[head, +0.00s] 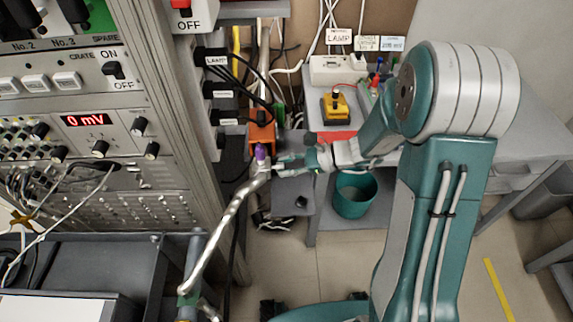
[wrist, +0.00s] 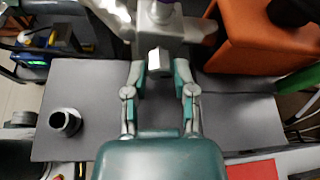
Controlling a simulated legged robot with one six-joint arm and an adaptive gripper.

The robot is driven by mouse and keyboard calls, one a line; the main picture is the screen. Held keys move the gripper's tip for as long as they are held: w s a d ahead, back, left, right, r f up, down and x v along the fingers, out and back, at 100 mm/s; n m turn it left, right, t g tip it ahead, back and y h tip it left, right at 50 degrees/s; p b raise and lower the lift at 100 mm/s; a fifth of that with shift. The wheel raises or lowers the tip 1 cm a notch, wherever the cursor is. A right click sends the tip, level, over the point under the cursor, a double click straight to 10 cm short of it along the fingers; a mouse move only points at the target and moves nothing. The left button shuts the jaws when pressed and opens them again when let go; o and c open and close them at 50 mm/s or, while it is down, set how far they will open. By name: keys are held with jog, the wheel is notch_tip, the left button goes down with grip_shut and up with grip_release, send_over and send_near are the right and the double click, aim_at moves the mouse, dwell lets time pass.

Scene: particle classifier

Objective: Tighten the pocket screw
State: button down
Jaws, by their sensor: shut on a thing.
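A small grey metal piece with a flat block end, which appears to be the pocket screw (wrist: 158,60), sits between my fingers in the wrist view. My gripper (wrist: 159,72) is shut on its block end, one finger on each side. A purple part (head: 261,152) stands at the same spot in the head view, at the upper end of a bent silver bar (head: 225,222). My gripper (head: 276,166) reaches it from the right. The screw's thread and seat are hidden.
An orange box (head: 262,136) stands close behind my gripper. A grey table (wrist: 90,100) lies below, with a small dark cup (wrist: 65,122) on it. The instrument rack (head: 90,120) stands to the left.

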jog(key=shift+w+m, duration=0.1)
jog(key=shift+m, duration=0.2)
jog(key=shift+w+m+g, duration=0.1)
jog(key=shift+m+g, duration=0.8)
jog(key=shift+m, duration=0.1)
jog(key=m+g, duration=0.2)
jog(key=m, duration=0.1)
jog(key=shift+w, duration=0.15)
jog(key=shift+w+f+m+g+y, duration=0.1)
jog(key=shift+m+g+y, duration=0.4)
jog(key=shift+m+g, duration=0.5)
jog(key=shift+w+m+g+y, duration=0.1)
jog(key=shift+m+g+y, duration=0.25)
jog(key=shift+m, duration=1.25)
jog(key=shift+f, duration=0.1)
jog(key=shift+c, duration=2.2)
grip_release()
jog(key=shift+d, duration=0.1)
jog(key=shift+g, duration=0.25)
